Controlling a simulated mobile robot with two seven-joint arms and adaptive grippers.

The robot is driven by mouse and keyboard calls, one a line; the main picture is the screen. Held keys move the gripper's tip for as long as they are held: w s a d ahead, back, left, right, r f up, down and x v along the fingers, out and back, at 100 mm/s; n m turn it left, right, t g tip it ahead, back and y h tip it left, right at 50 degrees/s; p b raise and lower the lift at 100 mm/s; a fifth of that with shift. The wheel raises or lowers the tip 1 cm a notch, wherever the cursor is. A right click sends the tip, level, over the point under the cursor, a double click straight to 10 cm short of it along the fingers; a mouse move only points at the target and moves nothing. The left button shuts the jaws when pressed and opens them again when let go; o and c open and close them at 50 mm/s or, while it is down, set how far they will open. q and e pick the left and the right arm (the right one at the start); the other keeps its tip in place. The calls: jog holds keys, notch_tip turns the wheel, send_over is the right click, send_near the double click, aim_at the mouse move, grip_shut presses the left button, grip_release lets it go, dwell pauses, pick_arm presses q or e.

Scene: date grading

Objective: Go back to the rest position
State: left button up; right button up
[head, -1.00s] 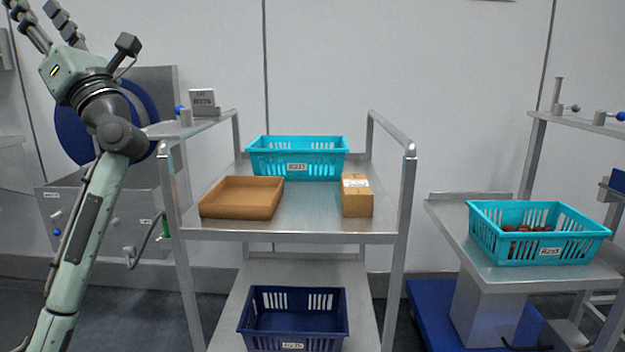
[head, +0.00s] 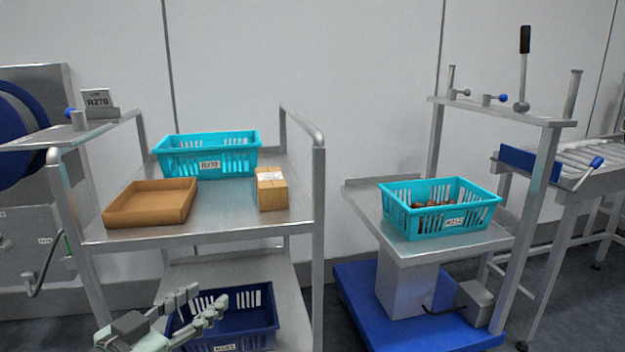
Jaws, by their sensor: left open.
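My left gripper (head: 196,309) is low at the lower left of the head view. Its fingers are spread apart and nothing shows between them. It appears in front of the dark blue crate (head: 262,325) on the cart's lower shelf and hides part of that crate's left side. I cannot tell whether it touches the crate. My right gripper is not in view.
A steel cart (head: 228,228) carries a turquoise crate (head: 208,166), a cardboard tray (head: 152,203) and a small carton (head: 272,191). Right of it, a turquoise crate with dates (head: 440,221) sits on a steel stand above a blue base (head: 350,290). A roller conveyor (head: 590,152) is far right.

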pick_arm(q)
jog(key=s+a+f+n+g+y+p, duration=0.1)
jog(key=s+a+f+g+y+p, duration=0.1)
jog(key=s+f+g, duration=0.2)
jog(key=s+a+f+n+g+y+p, duration=0.1)
jog(key=s+a+f+g+y+p, duration=0.1)
jog(key=s+f, duration=0.8)
jog(key=s+a+f+n+g+y+p, duration=0.1)
jog(key=s+f, duration=0.6)
jog(key=f, duration=0.9)
jog(key=a+g+y+p, duration=0.1)
jog(key=a+g+y, duration=0.1)
jog(key=a+g, duration=0.1)
jog(key=shift+a+g+p, duration=0.2)
jog(key=shift+g+p, duration=0.1)
jog(key=shift+g, duration=0.6)
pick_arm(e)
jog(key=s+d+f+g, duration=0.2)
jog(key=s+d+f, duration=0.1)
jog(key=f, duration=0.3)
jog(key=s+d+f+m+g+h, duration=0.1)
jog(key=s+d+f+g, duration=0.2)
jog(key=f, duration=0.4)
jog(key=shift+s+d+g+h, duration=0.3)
